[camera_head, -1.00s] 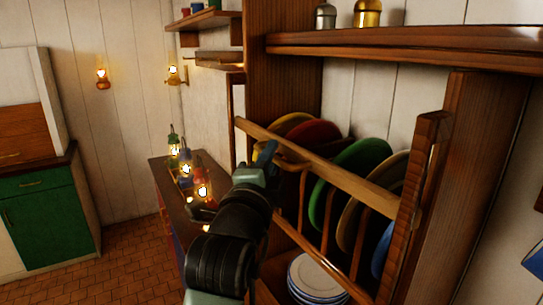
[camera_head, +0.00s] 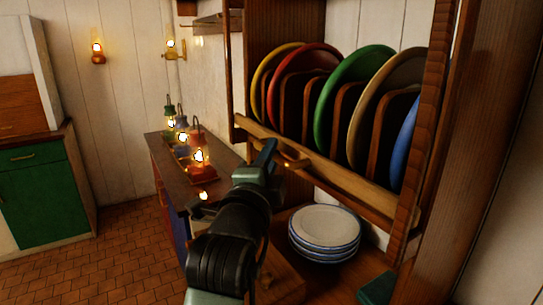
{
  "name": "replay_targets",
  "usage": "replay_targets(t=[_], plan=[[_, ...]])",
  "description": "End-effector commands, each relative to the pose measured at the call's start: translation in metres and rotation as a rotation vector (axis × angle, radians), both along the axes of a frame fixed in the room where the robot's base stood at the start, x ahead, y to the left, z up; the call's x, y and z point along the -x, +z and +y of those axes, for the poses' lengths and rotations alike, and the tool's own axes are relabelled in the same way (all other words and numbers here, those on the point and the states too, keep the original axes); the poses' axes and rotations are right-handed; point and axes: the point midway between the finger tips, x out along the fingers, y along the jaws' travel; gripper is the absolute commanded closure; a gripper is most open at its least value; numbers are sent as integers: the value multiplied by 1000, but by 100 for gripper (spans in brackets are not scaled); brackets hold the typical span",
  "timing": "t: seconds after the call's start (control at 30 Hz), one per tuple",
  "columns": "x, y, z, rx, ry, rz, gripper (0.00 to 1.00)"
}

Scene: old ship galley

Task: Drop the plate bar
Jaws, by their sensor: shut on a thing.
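The plate bar (camera_head: 345,182) is a long light-brown wooden rail across the front of the plate rack, low down, below the plates' middles. It slopes down to the right in the picture. My gripper (camera_head: 269,155) is at the bar's left part, shut on it; the exact grip is partly hidden by my own gripper and wrist. Behind and above the bar, yellow (camera_head: 262,78), red (camera_head: 283,82), green (camera_head: 332,95), tan (camera_head: 373,95) and blue (camera_head: 405,135) plates stand upright between wooden dividers.
A stack of white plates (camera_head: 325,226) with blue rims sits below the rack. A rack post (camera_head: 425,130) stands at right. Lit lanterns (camera_head: 198,155) stand on the counter (camera_head: 160,150) at left. Tiled floor (camera_head: 110,245) is clear at lower left.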

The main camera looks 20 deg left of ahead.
Motion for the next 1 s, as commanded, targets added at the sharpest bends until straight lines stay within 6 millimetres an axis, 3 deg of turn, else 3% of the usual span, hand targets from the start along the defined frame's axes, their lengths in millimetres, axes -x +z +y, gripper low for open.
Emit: replay_targets(t=[0.03,0.23,0.27,0.4,0.77,1.0], plan=[[-1,-8,0,3,0,18,100],[-1,-10,0,5,0,23,100],[-2,-10,0,5,0,24,77],[-1,-9,0,5,1,21,53],[4,-7,0,3,0,12,53],[37,-13,-4,5,1,12,53]])
